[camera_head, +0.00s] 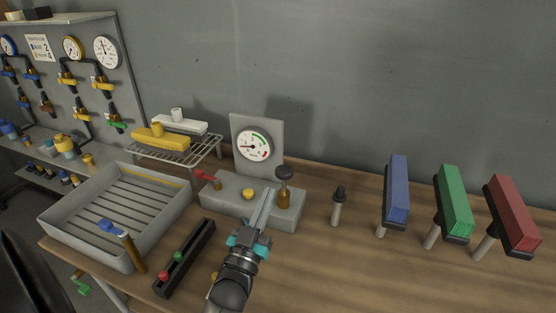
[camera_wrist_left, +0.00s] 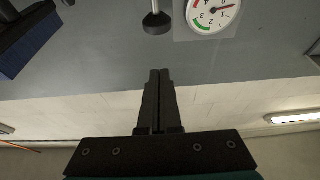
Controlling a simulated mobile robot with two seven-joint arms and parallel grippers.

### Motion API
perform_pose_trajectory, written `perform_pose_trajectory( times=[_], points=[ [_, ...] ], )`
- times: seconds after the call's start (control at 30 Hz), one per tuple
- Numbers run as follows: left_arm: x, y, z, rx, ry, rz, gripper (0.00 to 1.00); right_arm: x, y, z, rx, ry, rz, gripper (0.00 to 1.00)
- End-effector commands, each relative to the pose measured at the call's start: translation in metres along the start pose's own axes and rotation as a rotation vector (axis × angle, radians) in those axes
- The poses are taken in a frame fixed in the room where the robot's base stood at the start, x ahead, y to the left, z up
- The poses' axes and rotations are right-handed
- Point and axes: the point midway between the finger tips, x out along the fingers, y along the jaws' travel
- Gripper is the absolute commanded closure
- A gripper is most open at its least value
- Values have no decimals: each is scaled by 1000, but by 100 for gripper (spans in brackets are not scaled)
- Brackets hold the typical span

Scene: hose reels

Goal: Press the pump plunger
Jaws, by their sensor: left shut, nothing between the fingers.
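The pump is a grey block (camera_head: 222,199) on the wooden bench, with a round gauge (camera_head: 254,146) on a plate behind it. Its plunger (camera_head: 284,174) has a dark round knob on a rod above a brass-coloured cylinder (camera_head: 284,196) at the block's right end. The knob also shows in the left wrist view (camera_wrist_left: 157,22), apart from my fingertips. My left gripper (camera_head: 270,194) is shut and empty, its fingers reaching over the block just left of the cylinder, pointing away from me. It also shows in the left wrist view (camera_wrist_left: 160,72). My right gripper is not in view.
A red-handled lever (camera_head: 207,177) and a yellow knob (camera_head: 248,194) sit on the block. A slatted grey tray (camera_head: 115,207) and a dark rail (camera_head: 185,260) lie left. A dark-tipped post (camera_head: 338,205) and blue (camera_head: 397,188), green (camera_head: 454,202) and red (camera_head: 513,215) blocks stand right.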

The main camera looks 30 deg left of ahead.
Motion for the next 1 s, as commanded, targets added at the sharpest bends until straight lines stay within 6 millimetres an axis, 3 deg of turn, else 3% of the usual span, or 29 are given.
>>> perform_pose_trajectory(
  times=[0.13, 0.67, 1.0],
  points=[
    [0, -1, -13, -2, -5, -2, 100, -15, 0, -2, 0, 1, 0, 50],
    [4, 0, -13, -1, -5, 0, 100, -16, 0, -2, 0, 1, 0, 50],
    [55, 0, -14, -1, -2, 0, 100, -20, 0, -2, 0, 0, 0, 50]
  ],
)
